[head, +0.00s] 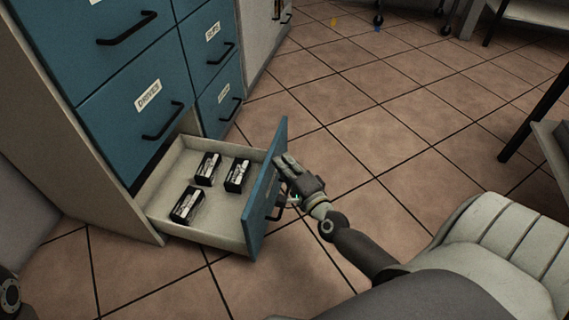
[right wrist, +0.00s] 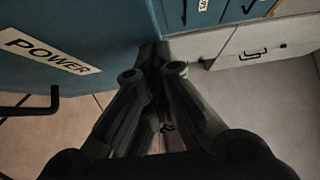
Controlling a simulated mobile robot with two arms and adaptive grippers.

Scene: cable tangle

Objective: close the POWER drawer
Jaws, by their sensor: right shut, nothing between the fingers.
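The POWER drawer (head: 264,196) is the bottom drawer of the blue-fronted cabinet and stands pulled out. Several small dark-and-silver packs lie inside it. In the right wrist view its blue front (right wrist: 105,22) fills the upper left, with the POWER label (right wrist: 47,51) and a dark bar handle (right wrist: 25,106). My right gripper (head: 286,165) is shut and empty at the outer face of the drawer front, above the handle. Its closed fingertips (right wrist: 155,52) are close to the front; I cannot tell whether they touch. My left gripper does not show.
The other cabinet drawers, such as DRIVES (head: 140,110), are shut. A pale cabinet (head: 262,35) stands beyond. Tiled floor (head: 380,130) is open to the right of the drawer. A dark-legged table (head: 535,110) stands at the far right.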

